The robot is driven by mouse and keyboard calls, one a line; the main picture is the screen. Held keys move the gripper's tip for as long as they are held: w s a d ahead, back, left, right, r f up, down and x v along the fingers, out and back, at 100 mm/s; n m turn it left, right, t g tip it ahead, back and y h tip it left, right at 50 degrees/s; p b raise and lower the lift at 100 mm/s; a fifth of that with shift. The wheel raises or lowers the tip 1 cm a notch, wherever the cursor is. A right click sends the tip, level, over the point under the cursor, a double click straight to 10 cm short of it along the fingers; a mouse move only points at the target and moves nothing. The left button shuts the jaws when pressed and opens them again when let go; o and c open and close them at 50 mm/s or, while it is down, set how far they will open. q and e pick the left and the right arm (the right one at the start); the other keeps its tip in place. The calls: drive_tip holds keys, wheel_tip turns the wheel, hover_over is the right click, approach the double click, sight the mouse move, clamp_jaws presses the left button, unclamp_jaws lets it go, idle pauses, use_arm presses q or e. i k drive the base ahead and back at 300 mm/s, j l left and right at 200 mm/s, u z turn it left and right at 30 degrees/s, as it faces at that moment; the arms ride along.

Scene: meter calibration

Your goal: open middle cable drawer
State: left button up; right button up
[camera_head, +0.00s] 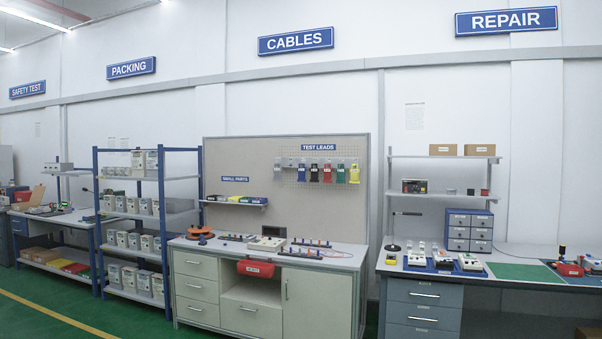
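A light bench cabinet stands below the CABLES sign, and its left side has a stack of drawers. The middle drawer of this stack (197,289) is shut, flush between the top drawer (196,264) and the bottom drawer (198,313). Each has a small bar handle. Another closed drawer (252,317) lies lower in the cabinet's centre, under an open shelf. I cannot read labels on these drawers. Neither of my grippers is in view.
The bench top (341,258) holds test leads, a meter and an orange reel (200,234). A red bin (255,268) hangs at its front. Blue shelving (98,220) stands left, the repair bench (508,272) right. Green floor (40,318) is clear at front left.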

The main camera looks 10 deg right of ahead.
sight(202, 288)
drive_tip(key=i+u, duration=0.2)
drive_tip(key=i, duration=4.25)
drive_tip(key=i+z, duration=0.2)
drive_tip(key=i, duration=0.2)
drive_tip(key=i+j+z, duration=0.15)
drive_tip(key=i, duration=0.3)
drive_tip(key=i+j+z, duration=0.2)
drive_tip(key=i, duration=0.2)
drive_tip(key=i+j+z, duration=0.2)
drive_tip(key=i, duration=0.2)
